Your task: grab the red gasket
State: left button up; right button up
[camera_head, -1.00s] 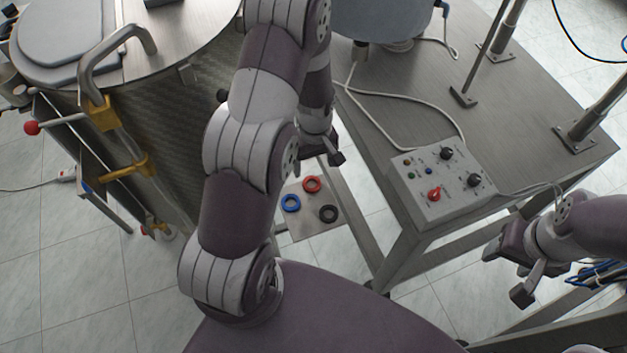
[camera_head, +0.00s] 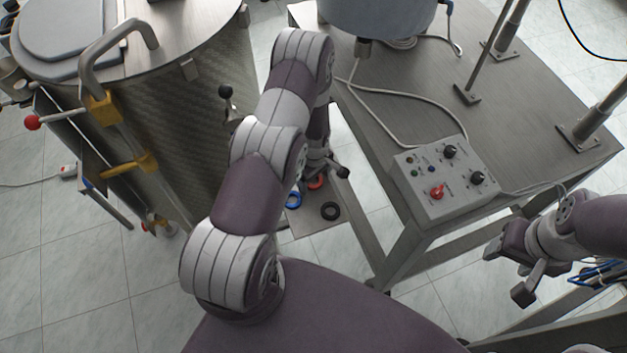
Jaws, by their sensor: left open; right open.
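The red gasket (camera_head: 316,184) lies on a small metal plate (camera_head: 303,222), low between the big drum and the table. My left gripper (camera_head: 322,174) is open just above it and hides much of the ring. The gap between gripper and gasket is hard to judge. The blue gasket (camera_head: 293,201) lies to the left, partly covered by my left arm. The black gasket (camera_head: 330,211) lies at the front right of the plate, in full view. My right gripper (camera_head: 509,270) is open and empty at the right, far from the gaskets.
The large metal drum (camera_head: 190,130) with a black-knobbed lever (camera_head: 226,93) stands left of my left arm. The steel table (camera_head: 430,90) with a control box (camera_head: 445,183) stands to the right; its leg (camera_head: 392,258) is close to the plate.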

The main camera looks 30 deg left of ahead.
pick_arm(q)
jog(key=shift+r, duration=0.1)
jog(key=c, duration=1.1)
jog(key=shift+r, duration=0.1)
